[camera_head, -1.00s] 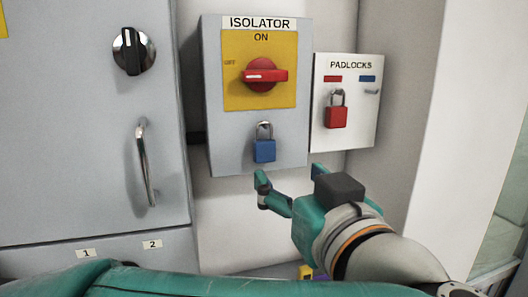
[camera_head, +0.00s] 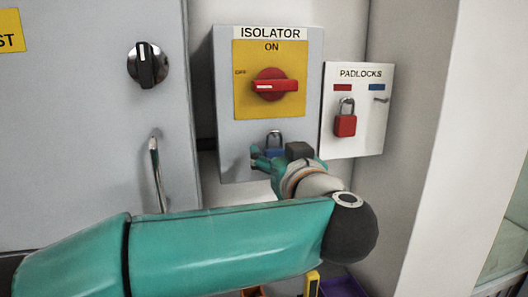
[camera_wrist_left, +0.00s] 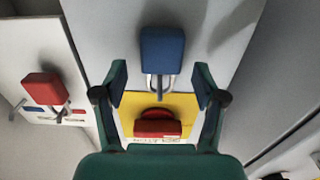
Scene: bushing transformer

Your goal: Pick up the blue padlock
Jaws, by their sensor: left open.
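The blue padlock (camera_head: 274,152) hangs by its shackle on the front of the grey isolator box, below the red switch. In the head view my left gripper partly hides its body. In the left wrist view, which looks upside down, the blue padlock (camera_wrist_left: 162,50) shows whole, its shackle pointing down in the picture. My left gripper (camera_head: 268,163) is in front of the padlock's lower part; its fingers (camera_wrist_left: 160,78) are open, one to each side of the padlock, with nothing held. I cannot tell how far the fingertips are from it. My right gripper is not in view.
The isolator's red switch (camera_head: 274,85) sits on a yellow plate above. A red padlock (camera_head: 345,124) hangs on the white padlocks board (camera_head: 358,148) at right, whose blue-marked hook (camera_head: 381,99) is empty. A cabinet with a metal handle (camera_head: 157,172) stands at left.

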